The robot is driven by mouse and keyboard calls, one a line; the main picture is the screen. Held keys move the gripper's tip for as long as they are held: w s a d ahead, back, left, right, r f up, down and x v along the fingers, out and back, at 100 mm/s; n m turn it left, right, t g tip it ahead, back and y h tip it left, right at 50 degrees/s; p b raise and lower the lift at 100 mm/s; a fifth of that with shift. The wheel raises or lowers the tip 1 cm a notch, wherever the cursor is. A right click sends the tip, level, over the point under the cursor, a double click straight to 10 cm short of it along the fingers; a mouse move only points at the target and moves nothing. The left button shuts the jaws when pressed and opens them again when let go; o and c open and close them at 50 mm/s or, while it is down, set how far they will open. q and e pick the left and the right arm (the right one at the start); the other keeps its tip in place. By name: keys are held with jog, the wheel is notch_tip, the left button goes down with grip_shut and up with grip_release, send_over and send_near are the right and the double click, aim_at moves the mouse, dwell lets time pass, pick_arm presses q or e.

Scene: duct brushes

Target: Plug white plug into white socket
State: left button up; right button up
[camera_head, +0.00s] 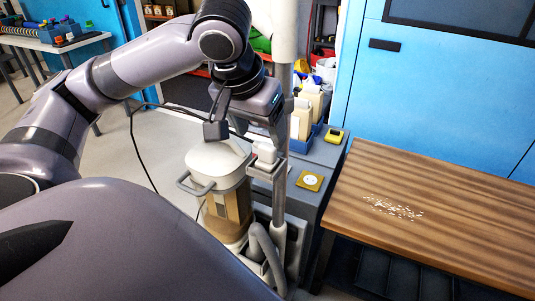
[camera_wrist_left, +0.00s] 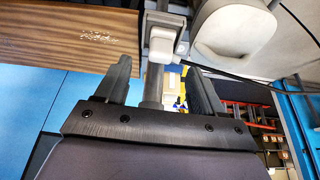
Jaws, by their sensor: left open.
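The white plug (camera_head: 264,151) sits on a holder against the grey vertical pole, just below my left gripper (camera_head: 243,134). In the left wrist view the white plug (camera_wrist_left: 162,42) lies ahead of the gap between the two dark fingertips (camera_wrist_left: 160,75). The left gripper is open, with nothing seen between its fingers. The white socket (camera_head: 311,180) is a round white face on a yellow square plate, on top of the grey cabinet right of the pole. It looks empty. My right gripper is not in view.
A white-lidded canister (camera_head: 217,160) stands close left of the plug. A black cable (camera_head: 134,135) loops beside it.

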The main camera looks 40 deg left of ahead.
aim_at(265, 146)
pick_arm(q)
jog(key=shift+b+x, duration=0.35)
jog(key=shift+x, duration=2.25)
jog(key=shift+w+a, duration=0.1)
jog(key=shift+a, duration=0.05)
jog(key=shift+r, duration=0.1)
jog(key=c, duration=1.1)
notch_tip(265, 146, up, 10)
jog(key=shift+p, duration=0.9)
